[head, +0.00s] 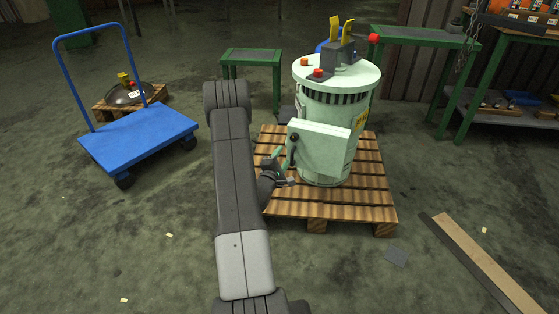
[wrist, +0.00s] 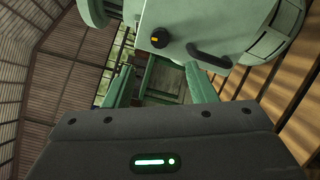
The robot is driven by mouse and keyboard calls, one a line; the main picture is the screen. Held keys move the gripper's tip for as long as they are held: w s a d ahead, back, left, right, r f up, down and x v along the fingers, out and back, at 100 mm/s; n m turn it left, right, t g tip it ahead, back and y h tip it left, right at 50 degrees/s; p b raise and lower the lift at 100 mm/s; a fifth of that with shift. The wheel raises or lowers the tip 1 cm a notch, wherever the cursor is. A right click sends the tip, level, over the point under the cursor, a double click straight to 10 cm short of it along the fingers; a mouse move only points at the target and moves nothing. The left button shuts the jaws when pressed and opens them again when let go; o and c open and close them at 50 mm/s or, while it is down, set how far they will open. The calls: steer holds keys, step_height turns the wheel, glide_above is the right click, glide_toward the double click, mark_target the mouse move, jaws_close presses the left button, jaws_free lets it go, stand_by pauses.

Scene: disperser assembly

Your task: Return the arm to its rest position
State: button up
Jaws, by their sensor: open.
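My arm (head: 238,190) reaches forward from the bottom of the head view, left of the pale green disperser (head: 345,95). My gripper (head: 283,168) is beside the left edge of the pale green box (head: 322,150) on the disperser's side. In the wrist view my gripper (wrist: 160,82) shows two green fingers spread apart with nothing between them. The box (wrist: 225,20) is just beyond them, with a dark knob (wrist: 160,38) and a dark handle (wrist: 207,56). Whether a finger touches the box cannot be told. My arm hides part of the floor and pallet edge.
The disperser stands on a wooden pallet (head: 310,207). A blue cart (head: 140,135) and a small pallet (head: 105,108) with a round dark part are at left. Green tables (head: 250,56) stand behind. A plank (head: 490,265) lies front right.

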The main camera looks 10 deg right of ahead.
mark_target(293, 139)
steer(key=shift+v, duration=1.05)
steer(key=b+x, duration=0.2)
steer(key=x, duration=1.2)
steer(key=shift+s+b, duration=0.1)
steer(key=shift+b, duration=0.2)
steer(key=shift+s, duration=0.1)
